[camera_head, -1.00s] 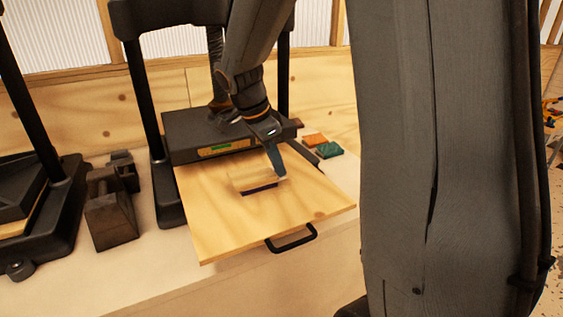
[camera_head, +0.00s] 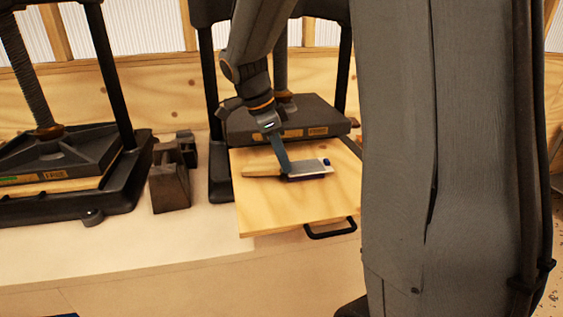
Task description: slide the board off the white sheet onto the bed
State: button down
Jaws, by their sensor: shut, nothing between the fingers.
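A small tan board (camera_head: 262,171) lies low on the pale wooden bed (camera_head: 285,209), which has a black handle at its front edge. My gripper (camera_head: 286,170) is shut and empty. Its narrow blue-grey fingers reach down between the board and the sheet and hide where they meet. I cannot tell whether the board's right end still overlaps the sheet.
The dark press plate (camera_head: 290,120) overhangs the back of the bed between two black posts. A second press (camera_head: 60,170) and dark metal blocks (camera_head: 169,185) stand to the left. My own large grey arm link covers the right side. The front-left tabletop is clear.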

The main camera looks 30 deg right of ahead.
dwell(0.3)
jog(key=d, duration=0.2)
jog(key=s+d, duration=0.1)
jog(key=d, duration=0.1)
jog(key=shift+s+d, duration=0.1)
jog(key=shift+d, duration=0.05)
jog(key=b+v, duration=0.1)
jog(key=v, duration=0.9)
jog(key=shift+a+b, duration=0.25)
jog(key=shift+b, duration=0.05)
